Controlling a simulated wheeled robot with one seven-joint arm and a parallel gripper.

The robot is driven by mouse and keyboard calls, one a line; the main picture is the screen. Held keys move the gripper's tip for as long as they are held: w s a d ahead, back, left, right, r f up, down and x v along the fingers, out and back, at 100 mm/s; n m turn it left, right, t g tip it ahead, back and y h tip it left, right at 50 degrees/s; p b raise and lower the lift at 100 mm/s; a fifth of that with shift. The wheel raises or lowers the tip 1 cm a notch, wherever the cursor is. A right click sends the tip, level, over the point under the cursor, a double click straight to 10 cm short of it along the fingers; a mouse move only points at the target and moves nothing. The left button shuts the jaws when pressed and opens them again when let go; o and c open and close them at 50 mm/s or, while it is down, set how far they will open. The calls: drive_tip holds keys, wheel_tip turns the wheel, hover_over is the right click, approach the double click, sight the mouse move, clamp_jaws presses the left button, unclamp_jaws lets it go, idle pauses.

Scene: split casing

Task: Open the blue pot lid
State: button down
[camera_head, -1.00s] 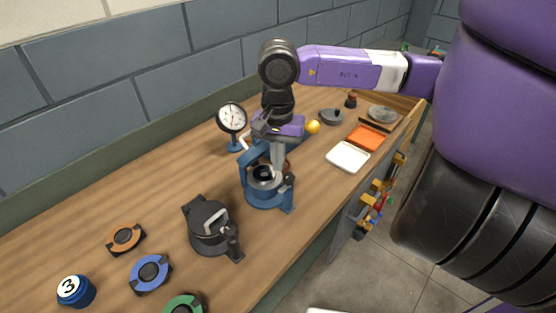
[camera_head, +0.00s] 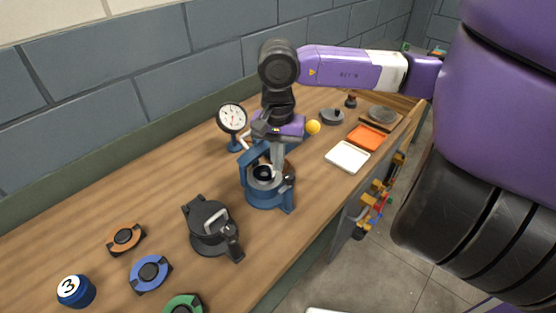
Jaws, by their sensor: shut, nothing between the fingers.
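The blue pot (camera_head: 266,198) stands on the wooden bench near the middle of the head view. Its blue lid (camera_head: 250,160) is swung up and stands tilted at the pot's back left, so the dark inside of the pot shows. My gripper (camera_head: 277,160) points down just above the pot, beside the raised lid. It is shut and empty. Its fingertips are small and partly lost against the pot, and I cannot tell whether they touch the lid.
A dark pot with a closed lid (camera_head: 209,227) stands at the front left. A dial gauge (camera_head: 232,119) stands behind the blue pot. A white tray (camera_head: 347,158) and an orange tray (camera_head: 367,138) lie to the right. Coloured discs lie at the left; bench between is clear.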

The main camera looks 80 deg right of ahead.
sight(258, 150)
drive_tip(key=shift+w, duration=0.1)
idle(0.3)
drive_tip(key=shift+w+d+b, duration=0.55)
drive_tip(key=shift+w, duration=0.3)
drive_tip(key=shift+w+d+b, duration=0.5)
drive_tip(key=shift+w+d, duration=0.05)
drive_tip(key=shift+w, duration=0.25)
drive_tip(key=shift+w+d+f+b, duration=0.15)
drive_tip(key=shift+w+d+b, duration=0.25)
drive_tip(key=shift+w, duration=0.25)
drive_tip(key=shift+w+d+f+b, duration=0.15)
drive_tip(key=shift+w+d+b, duration=0.2)
drive_tip(key=shift+w, duration=0.25)
wheel_tip(258, 150, up, 6)
drive_tip(key=s+a+p, duration=0.1)
drive_tip(key=s, duration=0.1)
drive_tip(key=shift+s+a+r+p, duration=0.2)
drive_tip(key=shift+a+r+p, duration=0.05)
drive_tip(key=shift+p, duration=0.15)
